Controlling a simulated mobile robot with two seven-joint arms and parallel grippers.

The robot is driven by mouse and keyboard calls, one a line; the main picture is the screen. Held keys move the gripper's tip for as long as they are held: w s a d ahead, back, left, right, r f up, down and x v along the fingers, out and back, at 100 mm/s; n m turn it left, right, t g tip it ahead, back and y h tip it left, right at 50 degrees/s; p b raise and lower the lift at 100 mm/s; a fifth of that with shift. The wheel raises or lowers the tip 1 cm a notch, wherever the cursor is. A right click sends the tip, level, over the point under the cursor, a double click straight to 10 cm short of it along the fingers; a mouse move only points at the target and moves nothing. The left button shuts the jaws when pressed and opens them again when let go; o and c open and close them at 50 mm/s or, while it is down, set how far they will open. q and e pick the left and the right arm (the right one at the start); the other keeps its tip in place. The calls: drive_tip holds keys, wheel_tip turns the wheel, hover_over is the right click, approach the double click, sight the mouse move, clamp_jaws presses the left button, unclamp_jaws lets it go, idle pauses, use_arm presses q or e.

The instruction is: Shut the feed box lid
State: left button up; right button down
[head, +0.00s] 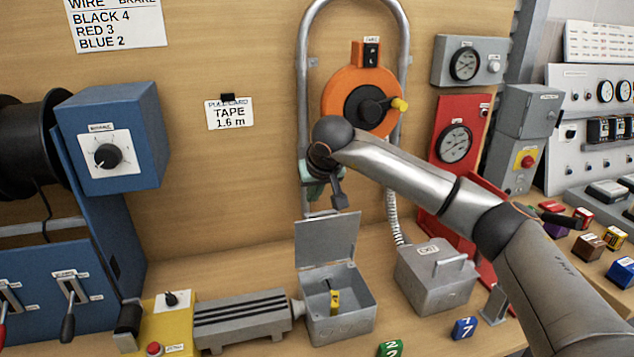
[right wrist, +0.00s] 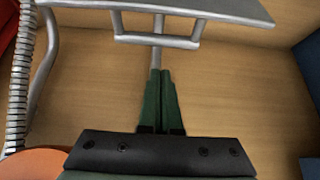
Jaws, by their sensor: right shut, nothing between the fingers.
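The open grey feed box (head: 340,325) stands on the bench in the head view, with a small yellow-and-black thing inside. Its lid (head: 328,240) stands up at the back edge. In the right wrist view the lid (right wrist: 225,8) crosses the top, with a bar handle (right wrist: 155,40) on it. My right gripper (head: 314,190) is above and behind the lid, near the wall, partly hidden by my own wrist. Its green fingers (right wrist: 160,72) are shut and empty, pointing towards the handle; whether they touch it I cannot tell. My left gripper is not in view.
A closed grey box (head: 437,280) with a handle stands right of the feed box. A grey ribbed block (head: 242,320) adjoins it on the left. The orange reel (head: 345,95) and metal pipe (head: 303,60) are on the wall near my right arm. Numbered blocks (head: 465,328) lie in front.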

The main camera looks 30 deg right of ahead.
sight(324, 233)
drive_tip(key=shift+s+a+f+p, duration=0.1)
drive_tip(key=shift+s+f, duration=0.05)
drive_tip(key=shift+s, duration=0.4)
drive_tip(key=shift+s+a+f+p, duration=0.1)
drive_tip(key=shift+s+a, duration=0.05)
drive_tip(key=shift+s, duration=0.4)
drive_tip(key=shift+s+a+f+p, duration=0.1)
drive_tip(key=shift+s+f, duration=0.05)
drive_tip(key=shift+s, duration=0.4)
